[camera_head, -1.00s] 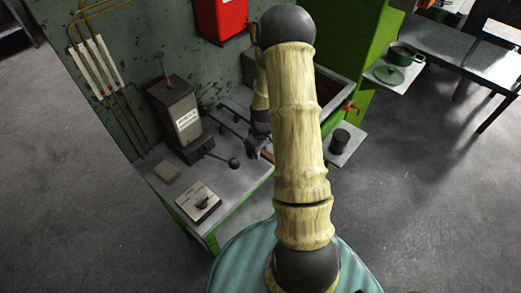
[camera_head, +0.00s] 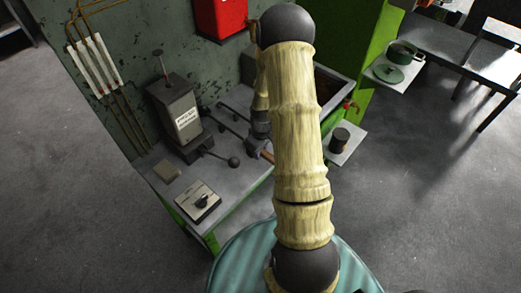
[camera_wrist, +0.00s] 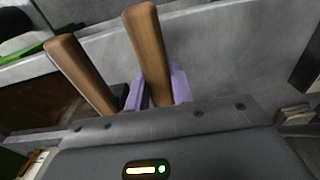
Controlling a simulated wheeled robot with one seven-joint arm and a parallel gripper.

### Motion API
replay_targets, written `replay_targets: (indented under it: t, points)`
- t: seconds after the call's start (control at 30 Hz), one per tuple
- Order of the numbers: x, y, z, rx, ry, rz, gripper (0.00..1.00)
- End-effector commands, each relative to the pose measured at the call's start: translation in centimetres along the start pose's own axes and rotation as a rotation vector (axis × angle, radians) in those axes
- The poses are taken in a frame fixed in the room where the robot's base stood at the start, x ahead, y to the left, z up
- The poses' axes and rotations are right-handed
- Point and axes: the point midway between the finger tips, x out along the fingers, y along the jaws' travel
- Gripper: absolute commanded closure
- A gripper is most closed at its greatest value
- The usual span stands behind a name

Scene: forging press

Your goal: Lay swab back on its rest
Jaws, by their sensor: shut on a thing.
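In the wrist view my gripper (camera_wrist: 158,92) has its two purple fingers closed around an upright brown wooden handle (camera_wrist: 148,45), which I take to be the swab's. The lower end of this handle is hidden behind the gripper body. A second wooden handle (camera_wrist: 80,72) leans just left of the fingers, outside the grip. In the head view a short piece of brown handle (camera_head: 266,155) shows beside my arm at the bench, but the fingers are hidden. I cannot make out the swab's head or its rest.
The grey bench (camera_head: 225,188) carries a dark press-like unit (camera_head: 178,112) with a ball-ended lever (camera_head: 233,162), and a switch box (camera_head: 198,202). A dark cup (camera_head: 340,138) stands on a side shelf right of my arm. A red box (camera_head: 221,17) hangs on the wall.

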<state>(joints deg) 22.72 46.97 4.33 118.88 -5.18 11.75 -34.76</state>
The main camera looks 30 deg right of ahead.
Motion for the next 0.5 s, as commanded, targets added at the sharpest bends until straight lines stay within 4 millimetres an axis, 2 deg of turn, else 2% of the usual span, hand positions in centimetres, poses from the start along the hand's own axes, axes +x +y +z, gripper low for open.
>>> replay_targets:
  t: [0.1, 0.13, 0.23, 0.27, 0.5]
  points:
    - [0.16, 0.02, -0.04, 0.0, 0.001, 0.001, 1.0]
    - [0.16, 0.03, -0.04, 0.0, 0.001, 0.001, 0.75]
    - [0.12, 0.02, -0.03, 0.0, 0.001, 0.001, 0.55]
    - [0.12, 0.02, -0.03, 0.0, 0.001, 0.001, 0.51]
    - [0.16, -0.01, 0.03, 0.0, -0.001, 0.0, 0.51]
